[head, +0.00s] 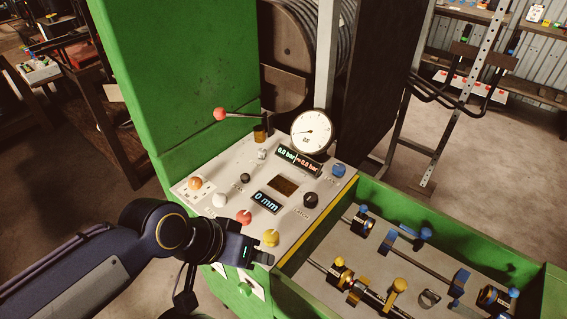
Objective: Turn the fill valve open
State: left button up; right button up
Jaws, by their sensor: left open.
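The crimper's light control panel (232,210) carries several knobs and a lever; no readable label tells me which one is the fill valve. A red-ball lever (221,114) sticks out leftward at the back. Red (243,217), yellow (270,238), white (219,200), orange (195,184), black (310,200) and blue (338,170) knobs sit on the panel. My left gripper (266,259) is open and empty at the panel's front edge, just in front of the yellow knob; contact cannot be told. My right gripper is not in view.
A round gauge (312,131) and a display showing 0.0 bar (298,161) stand at the panel's back. The tall green housing (190,80) rises at left. A green-walled tray (440,225) with blue and yellow fittings lies at right. Open floor lies beyond.

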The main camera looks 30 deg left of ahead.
aim_at(220, 200)
jog(key=k+j+u, duration=0.1)
jog(key=u, duration=0.3)
jog(key=k+j+u, duration=0.2)
jog(key=u, duration=0.15)
jog(key=k+j+u, duration=0.1)
jog(key=u, duration=0.3)
jog(key=j, duration=0.05)
